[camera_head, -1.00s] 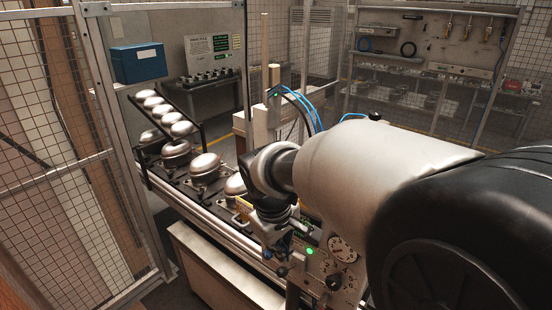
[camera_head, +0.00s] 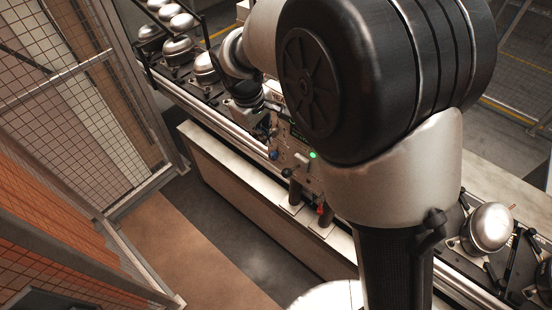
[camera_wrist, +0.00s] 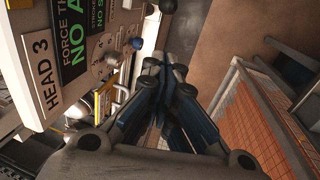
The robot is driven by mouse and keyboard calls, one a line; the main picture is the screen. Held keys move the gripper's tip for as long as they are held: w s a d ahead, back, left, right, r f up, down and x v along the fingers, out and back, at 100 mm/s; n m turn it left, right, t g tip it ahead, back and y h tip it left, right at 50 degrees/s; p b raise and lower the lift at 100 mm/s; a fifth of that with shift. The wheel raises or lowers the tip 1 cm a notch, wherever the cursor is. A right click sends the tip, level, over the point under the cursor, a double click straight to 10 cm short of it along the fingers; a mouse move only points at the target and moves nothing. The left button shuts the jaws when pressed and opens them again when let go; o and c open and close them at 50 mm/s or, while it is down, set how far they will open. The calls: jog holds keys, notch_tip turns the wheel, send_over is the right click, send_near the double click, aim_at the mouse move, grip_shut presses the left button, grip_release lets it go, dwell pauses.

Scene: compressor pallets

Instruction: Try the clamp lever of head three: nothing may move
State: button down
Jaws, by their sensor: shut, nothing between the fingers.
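A panel with a sign reading "HEAD 3" (camera_wrist: 42,72) fills the left of the wrist view. A round dial (camera_wrist: 104,66) and a blue knob (camera_wrist: 135,43) are on it. A dark ball (camera_wrist: 166,6) shows at the top edge; I cannot tell whether it belongs to the clamp lever. My gripper (camera_wrist: 153,68) is shut and empty, with its fingertips beside the panel and apparently apart from the blue knob.
Silver compressor domes (camera_head: 178,50) stand on the line at the upper left, and another dome (camera_head: 487,227) is at the right. A mesh fence (camera_head: 75,90) stands at the left. The floor (camera_head: 235,250) before the bench is clear. My arm hides much of the line.

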aim_at(292, 170)
jog(key=d+f+p, duration=0.1)
jog(key=d+f, duration=0.2)
jog(key=f, duration=0.8)
jog(key=shift+w+d+f, duration=0.2)
jog(key=shift+d, duration=0.1)
jog(key=shift+f+b, duration=0.15)
jog(key=shift+b, duration=0.15)
jog(key=shift+s+a+f+b, duration=0.1)
jog(key=shift+s+b, duration=0.1)
jog(key=shift+b, duration=0.6)
jog(key=shift+t, duration=0.3)
